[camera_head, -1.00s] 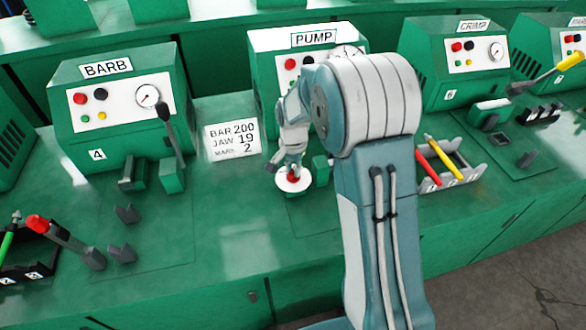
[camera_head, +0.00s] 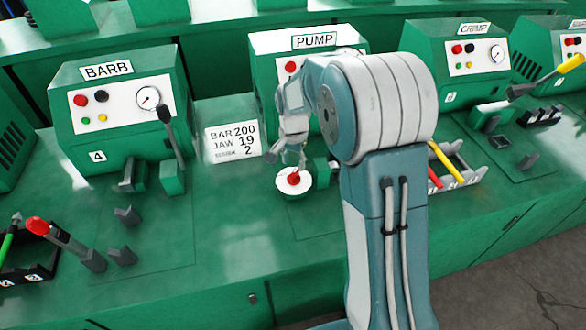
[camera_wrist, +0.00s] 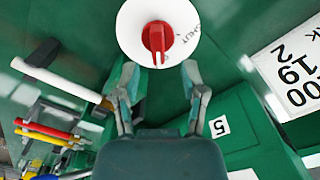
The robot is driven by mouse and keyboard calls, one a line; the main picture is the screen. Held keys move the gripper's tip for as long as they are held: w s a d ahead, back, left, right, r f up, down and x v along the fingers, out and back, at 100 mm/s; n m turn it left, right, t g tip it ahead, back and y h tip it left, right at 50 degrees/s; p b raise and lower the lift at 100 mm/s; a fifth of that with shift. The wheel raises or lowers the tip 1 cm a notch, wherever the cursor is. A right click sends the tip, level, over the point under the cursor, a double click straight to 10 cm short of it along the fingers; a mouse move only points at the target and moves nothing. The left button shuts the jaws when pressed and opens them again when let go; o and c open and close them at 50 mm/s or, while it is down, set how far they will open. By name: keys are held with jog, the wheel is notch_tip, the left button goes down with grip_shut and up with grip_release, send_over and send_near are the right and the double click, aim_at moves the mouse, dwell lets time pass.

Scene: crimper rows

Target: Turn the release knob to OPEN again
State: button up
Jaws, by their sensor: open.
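The release knob is red and sits on a white round dial in front of the PUMP machine; it shows in the head view (camera_head: 293,178) and the wrist view (camera_wrist: 157,38). In the wrist view its narrow grip points down the picture, toward my gripper. Lettering that looks like SHUT is on the dial's right side; I see no OPEN mark. My gripper (camera_wrist: 158,76) is open and empty, its two fingertips apart just below the dial in that picture. In the head view my gripper (camera_head: 294,158) is just above and behind the knob, apart from it.
A white sign (camera_head: 233,141) reading BAR 200, JAW 19 lies left of the dial. The BARB machine (camera_head: 120,100) with its levers stands to the left. A rack (camera_head: 470,172) with red and yellow tools is to the right. The bench in front of the dial is clear.

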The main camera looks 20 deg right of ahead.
aim_at(293, 172)
notch_tip(293, 172, up, 8)
jog(key=shift+r, duration=0.1)
dwell(0.5)
jog(key=s+r+n+t, duration=0.3)
jog(key=s+r+n, duration=0.2)
jog(key=s+r, duration=0.7)
jog(key=s+f+n+t, duration=0.2)
jog(key=s+n, duration=0.2)
jog(key=s, duration=1.1)
jog(key=shift+s+f+t, duration=0.2)
jog(key=shift+f+t, duration=0.05)
jog(key=shift+t, duration=0.05)
